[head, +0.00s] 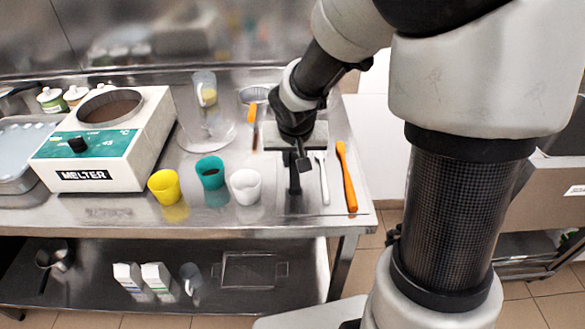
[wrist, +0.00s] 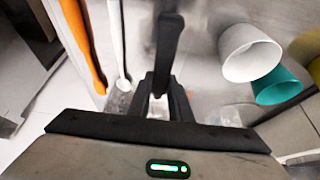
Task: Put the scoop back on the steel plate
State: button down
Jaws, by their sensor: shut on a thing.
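My gripper (head: 302,160) points down over the right end of the steel counter. In the wrist view, my gripper (wrist: 162,92) is closed around a long black handle (wrist: 168,42), apparently the scoop's. In the head view, a dark piece of it (head: 294,182) shows just below the fingers; the scoop's bowl cannot be made out. The steel plate (head: 308,205) seems to be the flat patch beneath, near the counter's right edge. I cannot tell whether the scoop touches it.
A white utensil (head: 323,180) and an orange one (head: 347,180) lie right of my gripper. White (head: 245,187), teal (head: 210,173) and yellow (head: 164,187) cups stand left. A melter (head: 95,155) and a clear pitcher (head: 204,88) are farther left.

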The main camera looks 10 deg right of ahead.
notch_tip(320, 180, down, 3)
jog(key=shift+f+b, duration=0.15)
jog(key=shift+b, duration=0.25)
jog(key=shift+f, duration=0.15)
jog(key=c, duration=1.6)
grip_release()
